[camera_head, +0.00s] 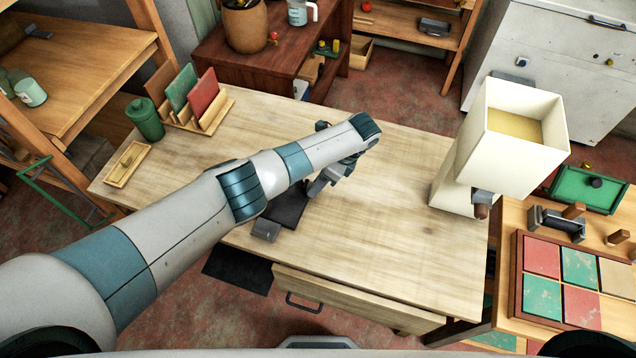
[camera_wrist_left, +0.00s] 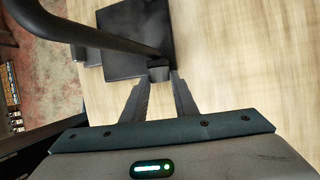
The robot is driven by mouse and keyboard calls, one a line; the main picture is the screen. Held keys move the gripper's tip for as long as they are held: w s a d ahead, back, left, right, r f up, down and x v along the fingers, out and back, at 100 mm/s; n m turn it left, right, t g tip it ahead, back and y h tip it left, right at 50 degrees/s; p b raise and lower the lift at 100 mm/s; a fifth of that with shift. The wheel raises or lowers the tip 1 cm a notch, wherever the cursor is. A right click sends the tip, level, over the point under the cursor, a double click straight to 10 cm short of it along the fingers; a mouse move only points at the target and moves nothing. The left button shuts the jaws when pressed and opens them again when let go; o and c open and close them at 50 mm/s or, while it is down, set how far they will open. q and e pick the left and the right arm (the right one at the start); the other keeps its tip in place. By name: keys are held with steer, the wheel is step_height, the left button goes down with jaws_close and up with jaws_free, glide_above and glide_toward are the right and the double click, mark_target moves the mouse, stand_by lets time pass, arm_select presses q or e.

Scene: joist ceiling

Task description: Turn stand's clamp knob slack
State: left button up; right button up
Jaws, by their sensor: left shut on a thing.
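The stand has a flat dark base (camera_head: 287,212) on the wooden table, with a grey block (camera_head: 265,230) at the table's front edge. My left arm hides much of the stand in the head view. In the left wrist view, the dark base (camera_wrist_left: 125,50) and a thick dark curved rod (camera_wrist_left: 75,32) show. My left gripper (camera_head: 314,190) is low over the table beside the base. In the left wrist view, my left gripper's fingertips (camera_wrist_left: 160,78) close on a small dark knob (camera_wrist_left: 158,70) near the base's edge. My right gripper is out of view.
A rack (camera_head: 205,112), a green canister (camera_head: 145,118) and a small wooden tray (camera_head: 127,165) are at the left end. A drawer (camera_head: 350,300) is below the front edge. The table's middle right is clear.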

arm_select(q)
steer(key=shift+s+r+t+h+p, duration=0.3)
steer(key=shift+t+p, duration=0.5)
steer(key=shift+p, duration=1.3)
steer(key=shift+a+f+n+t+p, duration=0.1)
steer(key=shift+n+t+p, duration=0.2)
steer(key=shift+t+p, duration=0.3)
steer(key=shift+s+f+t+h, duration=0.15)
steer(key=shift+f+t+h, duration=0.05)
steer(key=shift+t+h, duration=0.35)
steer(key=shift+s+a+n+t+h, duration=0.1)
steer(key=shift+n+t+h, duration=0.25)
steer(key=shift+t, duration=0.8)
steer(key=o, duration=1.1)
steer(key=shift+c, duration=0.2)
